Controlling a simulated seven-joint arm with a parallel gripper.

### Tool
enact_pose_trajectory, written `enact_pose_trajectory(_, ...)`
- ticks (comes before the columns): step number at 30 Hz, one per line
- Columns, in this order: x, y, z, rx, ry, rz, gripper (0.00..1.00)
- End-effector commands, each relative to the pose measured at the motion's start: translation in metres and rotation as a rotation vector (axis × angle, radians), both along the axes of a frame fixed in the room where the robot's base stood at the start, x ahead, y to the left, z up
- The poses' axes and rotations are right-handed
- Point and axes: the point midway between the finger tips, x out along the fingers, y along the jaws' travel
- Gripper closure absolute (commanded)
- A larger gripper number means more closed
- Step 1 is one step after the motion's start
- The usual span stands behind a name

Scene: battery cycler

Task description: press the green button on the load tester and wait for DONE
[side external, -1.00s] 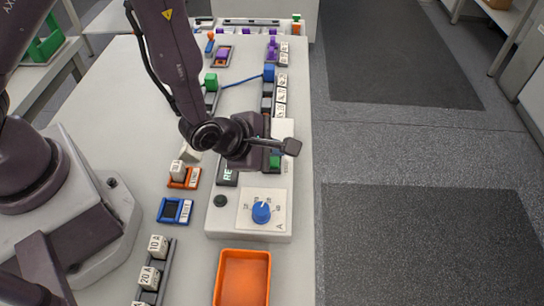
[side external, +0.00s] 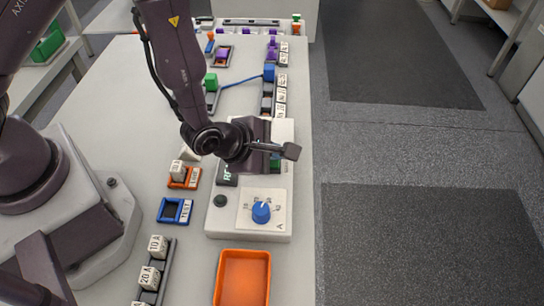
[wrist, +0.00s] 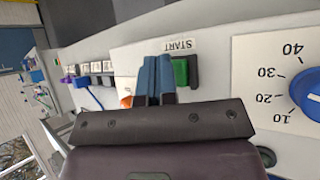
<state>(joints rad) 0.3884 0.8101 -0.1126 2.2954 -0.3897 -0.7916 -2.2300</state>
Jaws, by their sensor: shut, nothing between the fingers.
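The load tester (side external: 225,228) is a pale box on the bench. Its green button (wrist: 181,72) sits in a dark surround beside the START label (wrist: 170,45) in the wrist view. The button (side external: 276,163) is partly covered by my gripper in the side view. My gripper (wrist: 157,78) is shut and empty, its blue-grey fingertips just beside the button. Contact with the button cannot be told.
A blue dial knob (side external: 261,212) and a dark round button (side external: 220,201) are on the tester's near end. An orange tray (side external: 243,277), a blue TEST holder (side external: 175,211) and an orange holder (side external: 184,180) lie around it. Coloured connectors stand farther back.

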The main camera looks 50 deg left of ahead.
Motion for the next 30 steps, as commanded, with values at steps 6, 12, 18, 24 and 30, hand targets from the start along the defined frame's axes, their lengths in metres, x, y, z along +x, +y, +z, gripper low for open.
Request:
enact_pose_trajectory(6, 0.000, 0.000, -0.003, 0.001, 0.002, 0.001, 1.00)
enact_pose_trajectory(12, 0.000, 0.000, -0.005, 0.001, 0.002, 0.001, 1.00)
enact_pose_trajectory(18, 0.000, 0.000, -0.005, 0.001, 0.002, 0.001, 1.00)
enact_pose_trajectory(24, 0.000, 0.000, 0.001, 0.000, 0.001, 0.001, 1.00)
enact_pose_trajectory(30, 0.000, 0.001, 0.012, -0.001, 0.001, 0.002, 1.00)
